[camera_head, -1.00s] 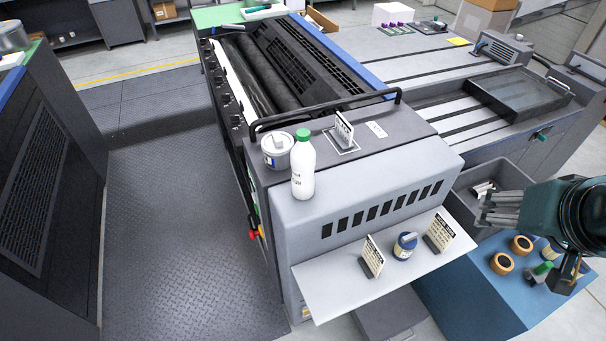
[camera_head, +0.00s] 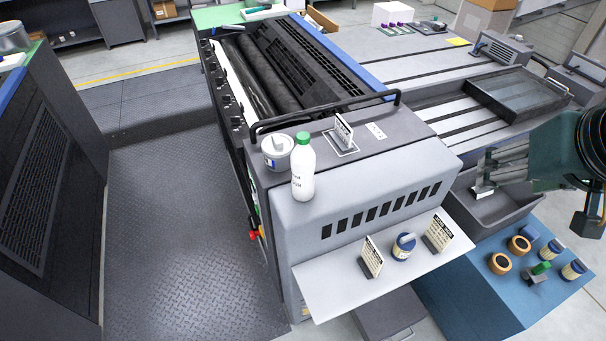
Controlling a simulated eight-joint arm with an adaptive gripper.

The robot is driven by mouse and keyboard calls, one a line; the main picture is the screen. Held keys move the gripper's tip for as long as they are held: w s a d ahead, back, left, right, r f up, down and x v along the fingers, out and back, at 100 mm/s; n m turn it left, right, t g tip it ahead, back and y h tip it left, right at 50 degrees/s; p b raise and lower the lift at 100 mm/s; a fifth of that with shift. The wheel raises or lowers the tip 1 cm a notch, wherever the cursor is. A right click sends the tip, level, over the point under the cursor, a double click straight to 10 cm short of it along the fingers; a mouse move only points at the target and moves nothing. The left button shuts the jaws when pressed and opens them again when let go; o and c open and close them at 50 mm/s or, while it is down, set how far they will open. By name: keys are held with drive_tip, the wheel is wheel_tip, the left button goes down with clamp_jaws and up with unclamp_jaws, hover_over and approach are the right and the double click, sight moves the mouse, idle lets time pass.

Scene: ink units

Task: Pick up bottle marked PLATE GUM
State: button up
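A white bottle with a green cap (camera_head: 303,172) stands upright on the near-left part of the grey press unit's top. Its small dark lettering is hard to read; the lower word looks like GUM. A white tub with a grey top (camera_head: 278,152) stands close behind it to the left. My gripper (camera_head: 487,172) is at the right, above a grey bin, well away from the bottle. Its grey fingers point left, and their spread is unclear. I see nothing clearly held.
The lower shelf (camera_head: 335,291) holds a blue-and-white jar (camera_head: 404,246) between two sign cards. The grey bin (camera_head: 513,216) holds something white. A blue table (camera_head: 470,300) carries tape rolls and small containers.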

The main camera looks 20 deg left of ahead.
drive_tip(key=w+a+r+n+g+p, duration=0.2)
drive_tip(key=w+a+n+p, duration=0.25)
drive_tip(key=a, duration=0.55)
drive_tip(key=n+g+p, duration=0.4)
drive_tip(key=n+p, duration=0.5)
drive_tip(key=n, duration=0.1)
hover_over(303, 135)
wheel_tip(303, 135, down, 3)
drive_tip(key=shift+r+m, duration=0.1)
drive_tip(key=shift+m, duration=0.15)
wheel_tip(303, 135, down, 4)
drive_tip(key=shift+f, duration=0.7)
drive_tip(key=shift+f, duration=0.1)
drive_tip(key=shift+f, duration=1.15)
drive_tip(key=shift+f, duration=0.1)
